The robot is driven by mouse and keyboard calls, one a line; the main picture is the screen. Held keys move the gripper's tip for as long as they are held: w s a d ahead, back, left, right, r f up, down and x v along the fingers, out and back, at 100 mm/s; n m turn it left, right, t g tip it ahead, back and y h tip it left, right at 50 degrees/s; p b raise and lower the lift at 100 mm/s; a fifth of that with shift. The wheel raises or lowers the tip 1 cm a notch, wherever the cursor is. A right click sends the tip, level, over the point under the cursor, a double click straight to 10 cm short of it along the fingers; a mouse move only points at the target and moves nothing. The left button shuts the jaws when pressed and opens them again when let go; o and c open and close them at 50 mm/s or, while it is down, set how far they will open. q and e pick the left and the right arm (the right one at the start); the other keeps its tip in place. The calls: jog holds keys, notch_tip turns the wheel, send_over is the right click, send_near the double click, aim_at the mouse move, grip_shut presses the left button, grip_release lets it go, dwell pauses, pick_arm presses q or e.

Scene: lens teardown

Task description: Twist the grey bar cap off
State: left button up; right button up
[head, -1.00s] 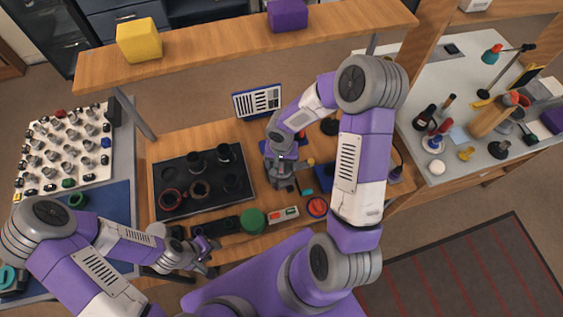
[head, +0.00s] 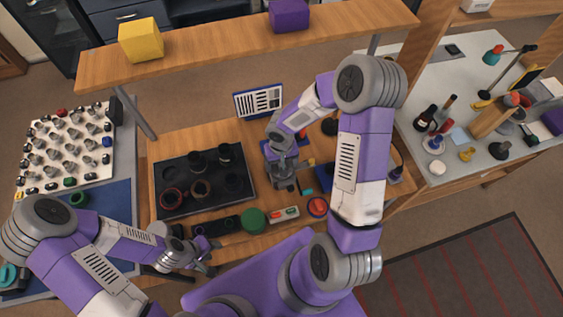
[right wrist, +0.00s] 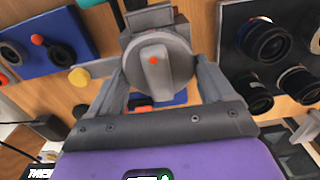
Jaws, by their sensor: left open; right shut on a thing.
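The grey bar cap (right wrist: 153,62) is a round grey disc with a raised bar and an orange-red dot, seen face-on in the right wrist view. It sits on a grey housing (right wrist: 150,20). My right gripper (right wrist: 160,85) is shut on the cap, with one finger on each side of it. In the head view my right gripper (head: 283,172) is over the middle of the bench and its arm hides most of the cap. My left gripper (head: 208,258) is open and empty near the front left edge of the bench.
A black tray (head: 165,203) with several lens parts lies left of my right gripper. A green disc (head: 253,220), a button box (head: 285,214) and a red ring (head: 317,207) lie along the front. A shelf (head: 220,45) spans the back.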

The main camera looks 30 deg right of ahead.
jog(key=shift+r+p, duration=0.65)
jog(key=shift+r, duration=0.45)
dwell(0.3)
jog(key=shift+r+p, duration=1.65)
jog(key=shift+r, duration=0.75)
